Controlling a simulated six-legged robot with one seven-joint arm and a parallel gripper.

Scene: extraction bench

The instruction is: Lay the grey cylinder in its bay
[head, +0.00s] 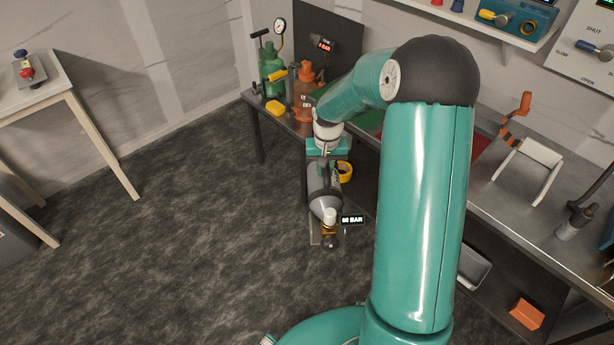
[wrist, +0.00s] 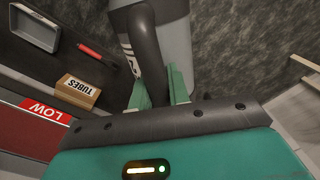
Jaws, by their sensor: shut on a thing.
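The grey cylinder (head: 320,180) hangs below my gripper (head: 325,158) in the head view, in front of the bench edge, with its brass valve end down and toward the camera. A tag beside it reads 60 BAR. In the wrist view, my gripper (wrist: 158,92) is shut on a dark curved handle of the grey cylinder (wrist: 178,42). On the bench, a red panel (wrist: 38,112) marked LOW shows at the left of the wrist view; a red patch (head: 478,152) and a green patch (head: 368,122) show partly behind my arm in the head view. I cannot tell which bay is the cylinder's.
A green cylinder (head: 271,66) with a gauge and an orange cylinder (head: 305,88) stand at the bench's far end, beside a yellow block (head: 275,108). A yellow ring (head: 345,172) is near the held cylinder. A TUBES box (wrist: 78,92) and grey tray (wrist: 36,27) are lower.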

